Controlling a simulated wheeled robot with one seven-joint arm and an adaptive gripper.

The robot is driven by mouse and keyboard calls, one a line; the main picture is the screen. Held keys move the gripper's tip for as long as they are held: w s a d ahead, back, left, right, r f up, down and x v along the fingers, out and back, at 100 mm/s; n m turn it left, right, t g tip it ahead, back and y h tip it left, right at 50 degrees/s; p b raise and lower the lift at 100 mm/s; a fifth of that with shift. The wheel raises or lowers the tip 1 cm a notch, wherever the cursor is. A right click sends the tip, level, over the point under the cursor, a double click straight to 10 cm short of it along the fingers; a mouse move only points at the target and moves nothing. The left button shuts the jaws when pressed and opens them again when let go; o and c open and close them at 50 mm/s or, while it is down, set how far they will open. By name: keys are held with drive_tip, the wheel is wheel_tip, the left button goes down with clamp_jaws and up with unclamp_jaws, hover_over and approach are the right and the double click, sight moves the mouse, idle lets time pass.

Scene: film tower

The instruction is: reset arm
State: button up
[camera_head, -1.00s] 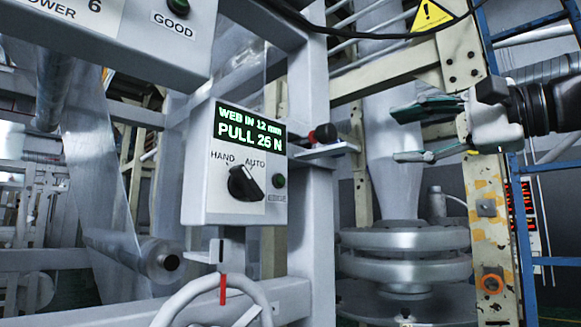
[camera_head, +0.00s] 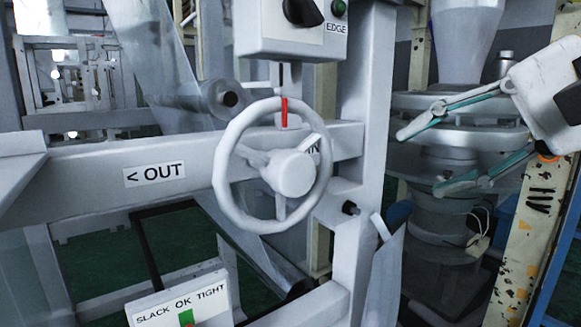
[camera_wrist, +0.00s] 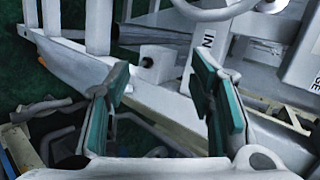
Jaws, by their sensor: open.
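My gripper (camera_head: 423,160) is at the right in the head view, with its two fingers spread apart and nothing between them. It points left, toward the frame post and handwheel, and looks apart from both in this view. In the wrist view my gripper (camera_wrist: 163,95) shows both teal-padded fingers open and empty, with pale frame beams beyond them.
A white handwheel (camera_head: 228,190) stands on a grey beam with an OUT label (camera_head: 154,175). A control box (camera_head: 292,45) is above it. A SLACK OK TIGHT gauge (camera_head: 182,306) is at lower left. A grey frame post (camera_head: 362,130) stands left of my gripper.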

drive_tip(key=s+d+f+n+g+h, duration=0.2)
drive_tip(key=s+f+n+g+h, duration=0.15)
drive_tip(key=s+f, duration=0.65)
drive_tip(key=s+d+f+n+g+h, duration=0.1)
drive_tip(key=s+f+n+g+h, duration=0.45)
drive_tip(key=f, duration=0.95)
wheel_tip(320, 180, up, 17)
drive_tip(key=m+t+y+p, duration=0.1)
drive_tip(key=t+p, duration=0.4)
drive_tip(key=p, duration=0.9)
drive_tip(key=shift+s+t+p, duration=0.3)
drive_tip(key=shift+s+p, duration=0.1)
